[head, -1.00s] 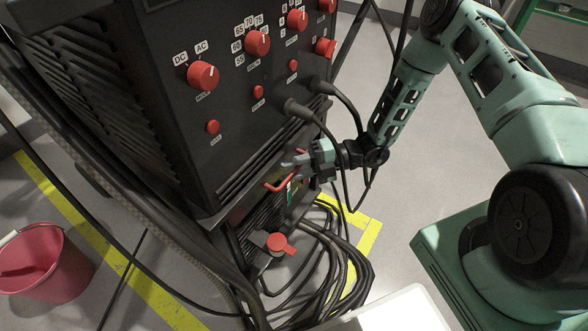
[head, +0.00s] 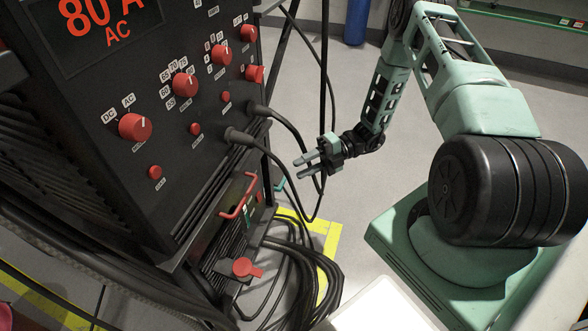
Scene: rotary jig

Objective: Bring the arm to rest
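My gripper (head: 305,166) is in the middle of the head view, to the right of a black machine (head: 190,215). Its two grey fingers point left and stand apart, with nothing between them. It is clear of the machine's front, above and right of a red handle (head: 238,196) on the lower panel. My arm (head: 385,95) bends up from its green base on the right and comes down to the gripper.
The machine's front has red knobs (head: 135,127), a display reading 80 A AC (head: 105,22) and two plugged black cables (head: 285,118) hanging near my gripper. A red lever (head: 245,268) sits low down. Coiled cables (head: 300,280) lie by yellow floor tape (head: 330,240).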

